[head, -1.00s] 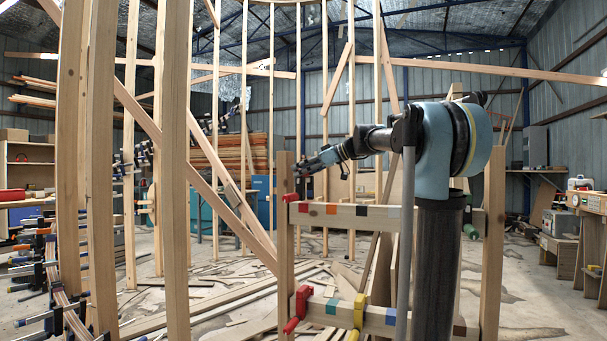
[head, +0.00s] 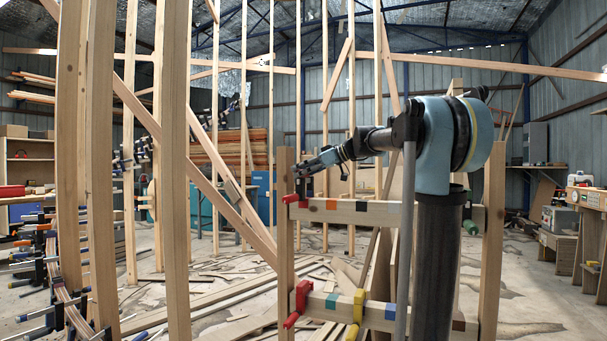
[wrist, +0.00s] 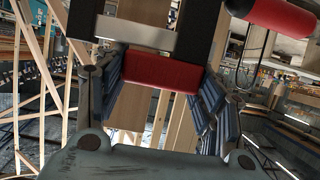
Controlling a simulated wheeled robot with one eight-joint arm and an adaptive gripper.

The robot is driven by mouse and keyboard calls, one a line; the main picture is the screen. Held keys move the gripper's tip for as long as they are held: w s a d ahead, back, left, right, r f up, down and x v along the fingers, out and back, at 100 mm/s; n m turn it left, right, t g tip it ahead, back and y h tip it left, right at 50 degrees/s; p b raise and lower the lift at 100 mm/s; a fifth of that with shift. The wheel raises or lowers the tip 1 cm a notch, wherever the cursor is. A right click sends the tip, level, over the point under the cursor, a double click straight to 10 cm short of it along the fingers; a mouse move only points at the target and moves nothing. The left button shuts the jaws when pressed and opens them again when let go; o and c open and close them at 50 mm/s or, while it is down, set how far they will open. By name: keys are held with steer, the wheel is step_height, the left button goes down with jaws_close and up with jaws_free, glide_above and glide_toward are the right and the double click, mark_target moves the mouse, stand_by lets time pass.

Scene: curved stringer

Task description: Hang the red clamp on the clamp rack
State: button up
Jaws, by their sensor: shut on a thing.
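My gripper (head: 303,170) reaches in from the right above the left end of the clamp rack's upper rail (head: 345,212). In the wrist view its fingers (wrist: 158,85) are shut on the red clamp, whose red body (wrist: 160,72) sits between them. The clamp's dark bar and red handle (wrist: 280,15) show beyond. In the head view the clamp's red handle (head: 290,198) is low, at the rack's left post. The clamp appears to be at the rail; whether it bears on it, I cannot tell.
The lower rail (head: 375,315) carries another red clamp (head: 302,298) and a yellow clamp (head: 358,306). A green handle (head: 470,227) shows at the right post (head: 492,240). Tall timber studs (head: 175,170) stand at left, with several clamps along a curved strip (head: 70,305).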

mark_target(304, 185)
steer(key=shift+f, duration=2.8)
steer(key=o, duration=1.9)
steer(key=shift+d, duration=0.1)
steer(key=v, duration=1.1)
steer(key=shift+s+d+r, duration=0.15)
steer(key=shift+d, duration=0.2)
